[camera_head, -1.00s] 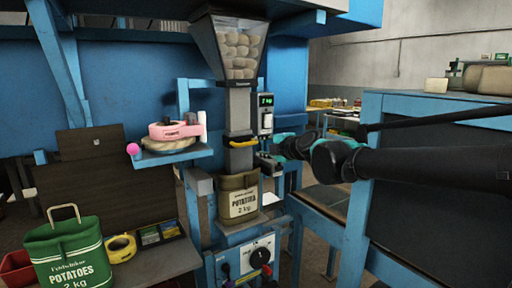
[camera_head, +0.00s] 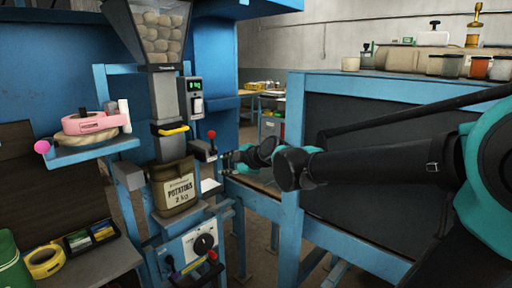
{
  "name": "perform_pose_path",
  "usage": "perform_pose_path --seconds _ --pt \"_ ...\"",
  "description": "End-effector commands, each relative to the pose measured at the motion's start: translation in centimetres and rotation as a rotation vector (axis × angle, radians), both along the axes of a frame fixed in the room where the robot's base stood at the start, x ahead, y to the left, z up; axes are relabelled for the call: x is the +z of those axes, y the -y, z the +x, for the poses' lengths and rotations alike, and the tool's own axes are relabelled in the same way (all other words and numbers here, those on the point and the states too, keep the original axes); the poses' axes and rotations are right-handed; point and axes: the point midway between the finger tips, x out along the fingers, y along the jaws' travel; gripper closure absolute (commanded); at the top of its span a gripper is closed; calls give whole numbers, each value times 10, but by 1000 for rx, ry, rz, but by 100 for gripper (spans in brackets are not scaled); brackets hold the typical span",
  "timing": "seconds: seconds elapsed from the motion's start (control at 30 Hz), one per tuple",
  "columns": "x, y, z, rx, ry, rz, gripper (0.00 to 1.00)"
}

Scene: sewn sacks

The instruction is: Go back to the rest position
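My gripper (camera_head: 228,159) is at the end of my black and teal arm, which reaches in from the right. It is small and dark here, just right of the filling machine's spout, and I cannot tell whether its fingers are open or shut. A brown potato sack (camera_head: 173,188) marked 2 kg stands upright under the spout, left of and below my gripper. The glass hopper (camera_head: 160,30) above holds several potatoes. A red-knobbed lever (camera_head: 211,137) sits close to my gripper; I cannot tell whether they touch.
A side shelf (camera_head: 90,151) holds a pink tool (camera_head: 92,122). A green sack (camera_head: 10,265) shows at the lower left edge.

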Motion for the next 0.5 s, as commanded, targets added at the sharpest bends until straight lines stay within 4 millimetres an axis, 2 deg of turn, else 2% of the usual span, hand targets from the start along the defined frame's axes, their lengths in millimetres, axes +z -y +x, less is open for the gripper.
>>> perform_pose_path --seconds 0.03,0.27,0.5 --pt "-21 23 -4 -59 -81 19 67" --pt "-112 117 -40 -396 -464 123 67" --pt "-199 217 -101 -878 -793 262 67"
